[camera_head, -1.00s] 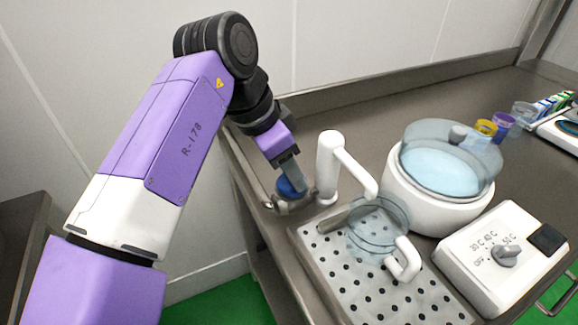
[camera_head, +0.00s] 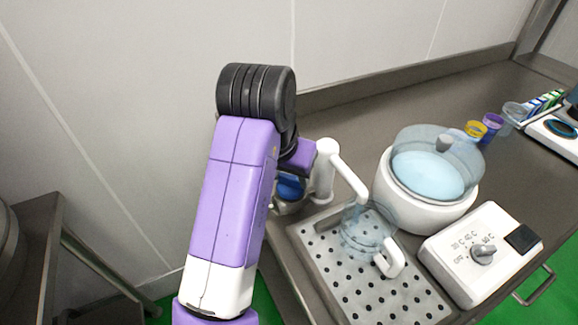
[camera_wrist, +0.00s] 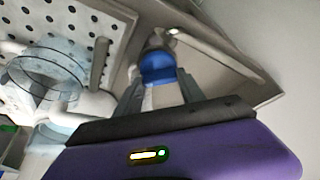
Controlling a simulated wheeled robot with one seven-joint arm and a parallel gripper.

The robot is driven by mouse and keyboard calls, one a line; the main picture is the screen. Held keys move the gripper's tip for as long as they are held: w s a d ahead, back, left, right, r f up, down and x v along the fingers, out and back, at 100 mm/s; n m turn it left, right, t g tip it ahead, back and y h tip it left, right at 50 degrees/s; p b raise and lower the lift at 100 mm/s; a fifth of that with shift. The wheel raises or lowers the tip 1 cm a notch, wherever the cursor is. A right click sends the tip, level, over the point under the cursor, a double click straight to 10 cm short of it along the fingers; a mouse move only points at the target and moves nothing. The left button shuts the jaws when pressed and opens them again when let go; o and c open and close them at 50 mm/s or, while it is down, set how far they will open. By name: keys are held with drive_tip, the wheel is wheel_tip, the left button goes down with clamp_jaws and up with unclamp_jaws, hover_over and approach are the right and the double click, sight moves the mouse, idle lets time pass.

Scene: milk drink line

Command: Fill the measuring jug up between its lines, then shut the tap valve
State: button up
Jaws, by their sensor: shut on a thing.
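The clear measuring jug (camera_head: 368,235) stands on the perforated drip tray under the spout of the white tap (camera_head: 340,172). It looks bluish inside; I cannot read its lines or the level. The jug also shows in the wrist view (camera_wrist: 45,82). The blue tap valve (camera_head: 290,188) is beside the tap's base, partly behind my arm. In the wrist view, my gripper (camera_wrist: 157,84) has its fingers on either side of the blue valve (camera_wrist: 157,66), shut on it. The head view hides my fingertips behind my arm.
A white round vat (camera_head: 455,205) with a clear lid stands right of the tap. A white control box with a dial (camera_head: 480,255) is in front of it. Yellow and purple cups stand farther back. The perforated tray (camera_head: 335,265) fills the near counter edge.

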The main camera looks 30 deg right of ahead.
drive_tip(key=shift+r+n+p, duration=0.1)
drive_tip(key=shift+n+p, duration=0.2)
drive_tip(key=shift+n, duration=0.4)
drive_tip(key=shift+y, duration=0.3)
drive_tip(key=o, duration=1.4)
drive_tip(key=shift+c, duration=0.2)
drive_tip(key=shift+s, duration=0.1)
drive_tip(key=v, duration=0.7)
drive_tip(key=shift+s+a+r+p, duration=0.15)
drive_tip(key=shift+s+r+p, duration=0.1)
drive_tip(key=shift+p, duration=0.2)
